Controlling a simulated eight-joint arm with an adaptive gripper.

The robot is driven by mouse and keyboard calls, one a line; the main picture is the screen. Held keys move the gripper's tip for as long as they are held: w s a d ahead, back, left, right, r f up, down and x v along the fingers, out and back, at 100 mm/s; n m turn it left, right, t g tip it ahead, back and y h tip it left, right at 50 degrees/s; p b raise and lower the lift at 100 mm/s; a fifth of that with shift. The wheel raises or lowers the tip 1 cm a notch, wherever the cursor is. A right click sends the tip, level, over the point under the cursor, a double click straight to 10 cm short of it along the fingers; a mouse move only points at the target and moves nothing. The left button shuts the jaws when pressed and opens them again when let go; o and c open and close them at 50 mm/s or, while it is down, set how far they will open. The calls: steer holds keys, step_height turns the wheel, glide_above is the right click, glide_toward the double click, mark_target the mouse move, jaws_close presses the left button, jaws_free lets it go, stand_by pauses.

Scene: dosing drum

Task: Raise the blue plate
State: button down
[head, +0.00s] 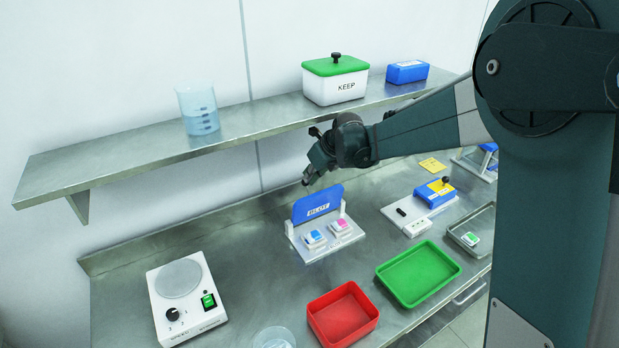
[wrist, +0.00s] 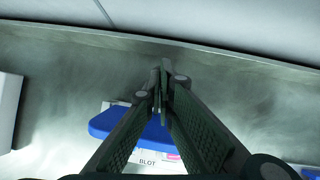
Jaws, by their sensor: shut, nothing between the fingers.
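The blue plate (head: 318,200) stands steeply tilted at the back of a white stand (head: 318,251) on the metal bench, with a white label that reads BLOT. Two small blocks, one with a blue top (head: 314,238) and one with a pink top (head: 340,226), sit on the stand in front of it. My gripper (head: 306,182) is shut and empty, just above the plate's upper edge in the head view. In the wrist view the fingertips (wrist: 165,75) meet, and the blue plate (wrist: 105,122) shows behind the fingers, which partly hide it. I cannot tell whether they touch.
A shelf (head: 240,128) above holds a beaker (head: 198,108), a KEEP box (head: 336,82) and a blue box (head: 407,72). A hotplate (head: 185,297), red tray (head: 343,315), green tray (head: 418,273) and blue-and-white device (head: 433,193) stand on the bench around the stand.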

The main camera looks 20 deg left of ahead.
steer(key=shift+d+r, duration=0.1)
steer(key=shift+r, duration=0.05)
steer(key=s+d+r, duration=0.4)
steer(key=s+d, duration=0.3)
steer(key=d, duration=0.5)
steer(key=shift+s, duration=0.4)
steer(key=shift+d, duration=0.15)
stand_by(0.4)
